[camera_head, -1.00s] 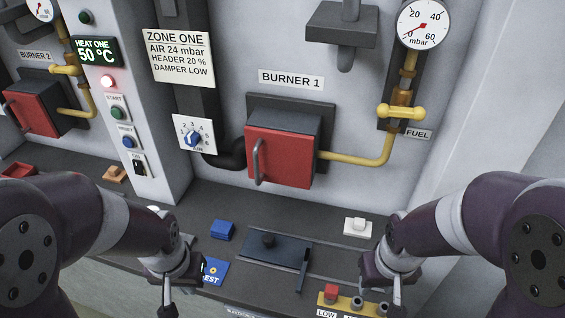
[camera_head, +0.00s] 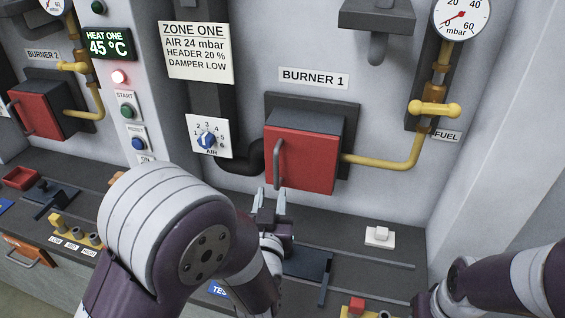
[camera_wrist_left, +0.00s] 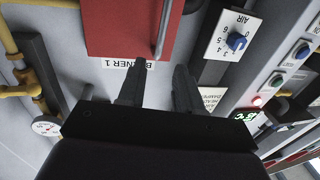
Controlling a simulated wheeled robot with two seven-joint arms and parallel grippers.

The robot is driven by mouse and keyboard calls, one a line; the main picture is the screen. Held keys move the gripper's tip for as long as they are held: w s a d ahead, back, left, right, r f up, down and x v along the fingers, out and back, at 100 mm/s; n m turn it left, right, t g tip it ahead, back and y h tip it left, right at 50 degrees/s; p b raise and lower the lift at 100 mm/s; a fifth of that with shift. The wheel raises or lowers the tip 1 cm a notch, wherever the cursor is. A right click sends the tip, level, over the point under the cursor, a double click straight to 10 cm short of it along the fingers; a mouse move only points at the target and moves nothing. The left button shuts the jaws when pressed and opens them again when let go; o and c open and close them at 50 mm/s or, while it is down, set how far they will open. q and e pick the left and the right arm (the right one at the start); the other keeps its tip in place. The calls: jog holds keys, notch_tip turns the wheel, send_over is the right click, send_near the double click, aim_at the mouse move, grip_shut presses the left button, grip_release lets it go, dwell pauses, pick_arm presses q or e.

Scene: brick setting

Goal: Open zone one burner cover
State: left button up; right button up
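The burner 1 cover (camera_head: 301,160) is a red square door with a grey vertical handle (camera_head: 278,164) near its left edge. It is shut on its dark housing under the BURNER 1 label. My left gripper (camera_head: 269,193) is just below the cover's lower left corner in the head view, fingers apart and pointing up. In the left wrist view, the two fingers (camera_wrist_left: 157,88) are open and empty, with the red cover (camera_wrist_left: 112,28) and its handle (camera_wrist_left: 162,30) beyond them. My right arm shows at the lower right of the head view; its gripper is out of the picture.
The air dial (camera_head: 208,140) is left of the cover. The yellow fuel pipe (camera_head: 385,162) and valve (camera_head: 434,109) are to the right. A white switch (camera_head: 379,236) and a dark slide plate (camera_head: 306,264) are on the ledge. Burner 2's red cover (camera_head: 36,110) is at left.

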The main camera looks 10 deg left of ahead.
aim_at(276, 165)
pick_arm(q)
jog(key=w+p, duration=0.1)
jog(key=w, duration=0.3)
jog(key=w+a+p, duration=0.1)
jog(key=w, duration=0.3)
jog(key=w+a, duration=0.1)
jog(key=w, duration=0.2)
jog(key=shift+w+f+p, duration=0.1)
jog(key=shift+w+p, duration=0.3)
grip_shut()
jog(key=shift+d, duration=0.1)
